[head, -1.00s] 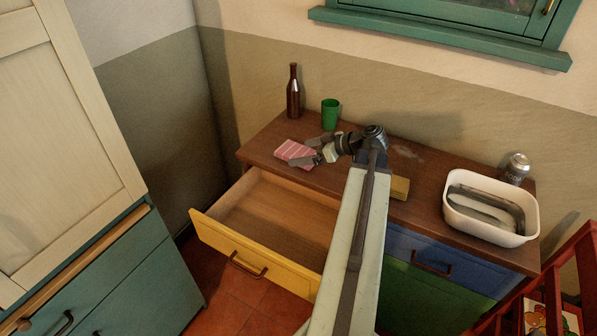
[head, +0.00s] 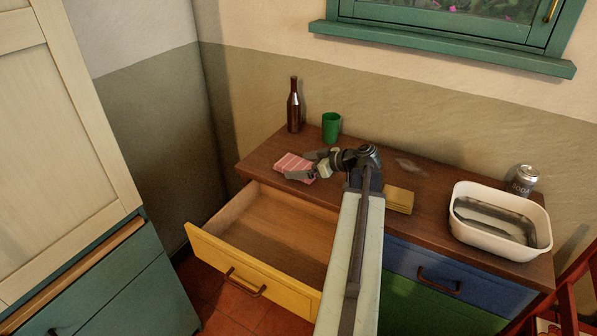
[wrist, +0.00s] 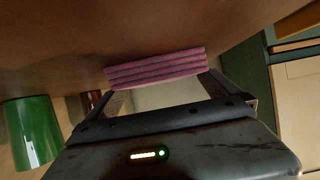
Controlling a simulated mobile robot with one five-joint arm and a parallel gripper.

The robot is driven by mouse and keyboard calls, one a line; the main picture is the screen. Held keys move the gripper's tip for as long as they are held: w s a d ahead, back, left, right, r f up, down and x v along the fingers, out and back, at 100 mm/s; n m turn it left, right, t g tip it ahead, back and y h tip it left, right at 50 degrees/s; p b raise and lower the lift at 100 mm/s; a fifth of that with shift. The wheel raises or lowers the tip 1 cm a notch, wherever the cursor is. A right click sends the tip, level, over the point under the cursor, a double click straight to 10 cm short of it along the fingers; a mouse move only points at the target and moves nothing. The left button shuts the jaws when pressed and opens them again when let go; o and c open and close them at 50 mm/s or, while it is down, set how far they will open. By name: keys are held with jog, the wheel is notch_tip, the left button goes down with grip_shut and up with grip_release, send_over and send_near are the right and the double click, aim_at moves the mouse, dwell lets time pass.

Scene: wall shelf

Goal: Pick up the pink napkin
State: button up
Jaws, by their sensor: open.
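The pink napkin (head: 291,164) is a folded, striped stack lying on the wooden counter top, behind the open drawer. It also shows in the wrist view (wrist: 155,68), straight ahead between the fingers. My gripper (head: 303,165) is open at the napkin's right side, low over the counter, with one finger toward the front edge and the other toward the back. In the wrist view my gripper (wrist: 170,85) has its fingertips near the two ends of the napkin. I cannot tell whether they touch it.
A green cup (head: 331,127) and a brown bottle (head: 294,106) stand behind the napkin. A yellow drawer (head: 253,270) is open and empty in front.

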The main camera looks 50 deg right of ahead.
aim_at(302, 166)
jog(key=shift+w, duration=0.1)
jog(key=c, duration=1.2)
notch_tip(302, 166, up, 10)
jog(key=p, duration=1)
jog(key=shift+r, duration=0.15)
jog(key=shift+c, duration=0.2)
